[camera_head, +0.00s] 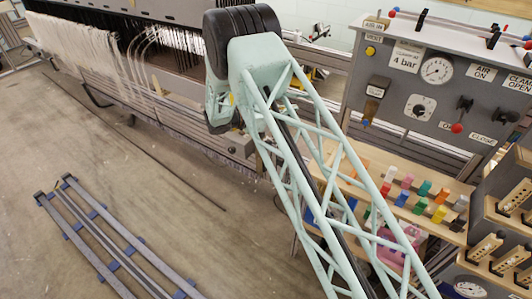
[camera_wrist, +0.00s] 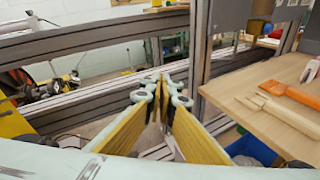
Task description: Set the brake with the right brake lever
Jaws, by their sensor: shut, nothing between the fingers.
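My gripper (camera_wrist: 159,84) is shut and empty in the wrist view, its two yellow-sided fingers meeting in front of grey frame rails. In the head view my own arm hides the gripper. I cannot pick out the right brake lever with certainty in either view. The loom (camera_head: 115,65) with its white warp threads stands at the upper left of the head view, and my arm covers part of its right end.
A grey control panel (camera_head: 395,85) with a gauge and switches stands at the right. Below it is a wooden shelf (camera_head: 352,185) with coloured blocks. In the wrist view a wooden board (camera_wrist: 245,85) holds tools close on the right. Blue-and-grey rails (camera_head: 115,240) lie on the floor.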

